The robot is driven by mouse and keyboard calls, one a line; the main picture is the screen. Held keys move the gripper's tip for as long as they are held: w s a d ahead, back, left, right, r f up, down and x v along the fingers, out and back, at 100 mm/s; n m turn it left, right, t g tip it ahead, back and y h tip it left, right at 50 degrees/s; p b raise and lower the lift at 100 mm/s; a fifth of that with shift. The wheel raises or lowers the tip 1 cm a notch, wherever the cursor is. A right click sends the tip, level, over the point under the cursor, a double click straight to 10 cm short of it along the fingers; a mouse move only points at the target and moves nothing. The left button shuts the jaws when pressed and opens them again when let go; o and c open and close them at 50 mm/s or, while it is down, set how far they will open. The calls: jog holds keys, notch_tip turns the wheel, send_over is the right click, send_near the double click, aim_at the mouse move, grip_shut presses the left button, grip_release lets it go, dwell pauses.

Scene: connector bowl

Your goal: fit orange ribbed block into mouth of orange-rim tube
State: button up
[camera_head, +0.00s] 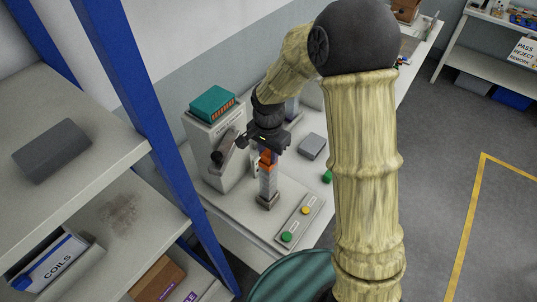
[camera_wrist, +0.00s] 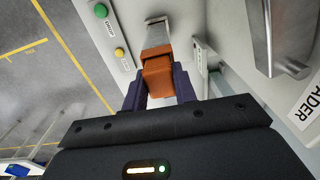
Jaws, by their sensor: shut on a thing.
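The orange ribbed block (camera_wrist: 159,82) is between the two dark fingers of my gripper (camera_wrist: 160,76), which is shut on it. The grey upright tube (camera_head: 268,184) with its orange rim (camera_wrist: 156,53) stands on the worktop, directly below the block. In the wrist view the block overlaps the rim and hides most of the mouth. In the head view my gripper (camera_head: 266,157) is right above the tube, with block and rim close together. I cannot tell whether the block's lower end is inside the mouth or only at it.
A grey machine (camera_head: 212,150) with a lever and a teal box (camera_head: 212,103) on top stands close left of the tube. A button panel (camera_head: 299,222) lies at front right. A grey block (camera_head: 312,147) lies behind. A blue-post shelf (camera_head: 148,110) stands at left.

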aim_at(268, 151)
jog(key=shift+s+d+f+b, duration=0.1)
jog(key=shift+s+f+b, duration=0.2)
jog(key=shift+f, duration=0.35)
jog(key=shift+s+d+f+b, duration=0.1)
jog(key=shift+s+f, duration=0.25)
jog(key=shift+f, duration=0.25)
jog(key=o, duration=0.9)
jog(key=shift+f, duration=0.1)
jog(key=shift+o, duration=0.2)
jog(key=shift+w+r+p, duration=0.25)
jog(key=shift+r+p, duration=0.4)
jog(key=shift+r, duration=0.1)
jog(key=r, duration=0.1)
jog(key=w+r+b, duration=0.1)
jog(key=r, duration=0.1)
jog(key=shift+w+a+r, duration=0.25)
jog(key=shift+w+r, duration=0.05)
notch_tip(268, 151, up, 8)
jog(key=shift+s+f+b, duration=0.1)
jog(key=shift+s+b, duration=0.05)
jog(key=shift+b, duration=0.55)
jog(key=shift+s+r, duration=0.1)
jog(key=shift+r, duration=0.25)
